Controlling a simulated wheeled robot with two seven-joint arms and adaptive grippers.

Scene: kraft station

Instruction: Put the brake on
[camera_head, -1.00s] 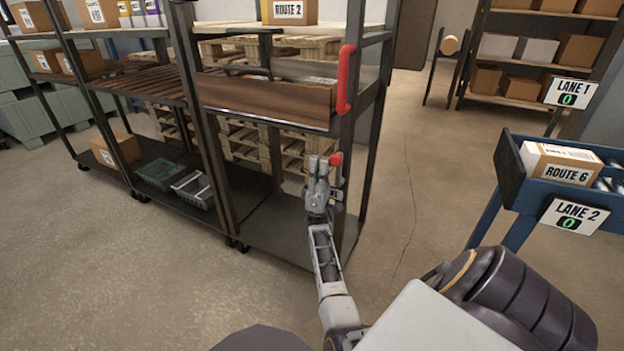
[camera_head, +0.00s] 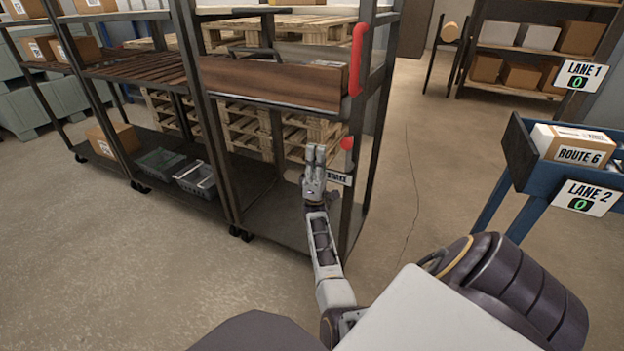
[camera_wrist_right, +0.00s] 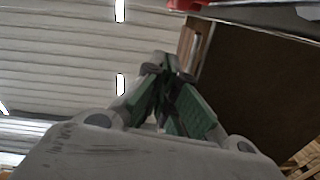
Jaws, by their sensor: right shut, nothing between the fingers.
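The brake is a red knob (camera_head: 347,144) on the right front post of the nearest cart, with a white label (camera_head: 338,178) below it that seems to read BRAKE. My right gripper (camera_head: 315,150) is shut and empty, pointing up, just left of the knob in the head view with a visible gap between them. In the right wrist view its fingers (camera_wrist_right: 165,65) are together, with the ceiling behind them. The knob cannot be made out in the wrist view. My left gripper is not in view.
The cart's red handle (camera_head: 357,60) stands above the knob. A brown shelf board (camera_head: 270,82) lies above and behind my gripper; its dark underside (camera_wrist_right: 255,90) shows in the wrist view. Blue roller lanes (camera_head: 515,190) stand at right. Floor between is clear.

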